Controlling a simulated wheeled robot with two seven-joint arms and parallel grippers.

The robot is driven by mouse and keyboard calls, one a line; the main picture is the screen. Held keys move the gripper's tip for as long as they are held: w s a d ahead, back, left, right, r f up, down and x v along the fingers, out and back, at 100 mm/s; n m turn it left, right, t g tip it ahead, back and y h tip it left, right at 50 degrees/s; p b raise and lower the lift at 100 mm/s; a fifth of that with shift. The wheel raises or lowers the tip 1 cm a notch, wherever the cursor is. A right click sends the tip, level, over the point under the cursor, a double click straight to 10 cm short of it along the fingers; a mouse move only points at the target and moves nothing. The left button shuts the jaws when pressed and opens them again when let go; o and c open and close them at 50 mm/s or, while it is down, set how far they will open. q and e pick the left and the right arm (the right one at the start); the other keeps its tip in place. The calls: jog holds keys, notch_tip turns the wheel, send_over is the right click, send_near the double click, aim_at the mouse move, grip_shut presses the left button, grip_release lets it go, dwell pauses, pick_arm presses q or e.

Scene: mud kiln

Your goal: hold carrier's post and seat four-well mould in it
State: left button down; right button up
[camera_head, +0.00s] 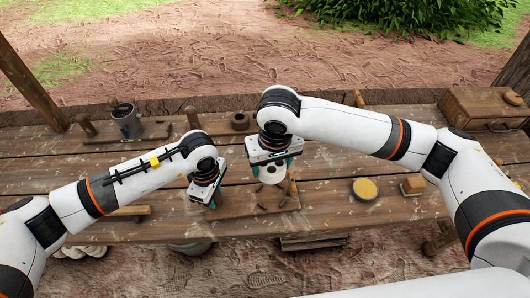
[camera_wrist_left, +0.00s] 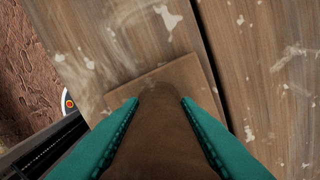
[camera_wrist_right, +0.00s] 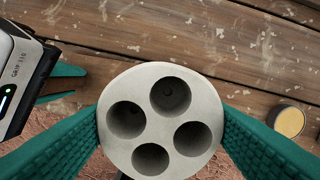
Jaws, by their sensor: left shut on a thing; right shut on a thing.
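The grey round four-well mould (camera_wrist_right: 160,120) is between the teal fingers of my right gripper (camera_wrist_right: 162,140), which is shut on it. In the head view the mould (camera_head: 272,174) hangs below my right gripper (camera_head: 273,163), above a brown wooden piece with short uprights (camera_head: 270,198). My left gripper (camera_wrist_left: 160,120) is shut on the carrier's brown post (camera_wrist_left: 160,135), which rises from a flat brown base (camera_wrist_left: 190,75) on the table. In the head view my left gripper (camera_head: 212,197) is just left of the mould. I cannot tell whether the mould touches the carrier.
A yellow round pad (camera_head: 365,189) and a small block (camera_head: 412,185) lie to the right on the plank table (camera_head: 330,205). A grey tool pot (camera_head: 127,121) stands at the back left, a wooden box (camera_head: 484,107) at the back right.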

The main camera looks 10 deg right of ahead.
aim_at(273, 195)
jog(key=f+m, duration=0.1)
jog(key=f, duration=0.1)
jog(key=f+m, duration=0.1)
jog(key=f, duration=0.2)
jog(key=shift+s+f+m, duration=0.2)
jog(key=shift+m, duration=0.2)
jog(key=shift+d+f+h, duration=0.1)
jog(key=shift+f+h, duration=0.2)
jog(key=shift+f, duration=1.85)
jog(key=shift+d+f, duration=0.25)
jog(key=shift+a+r, duration=0.1)
jog(key=shift+r, duration=2.05)
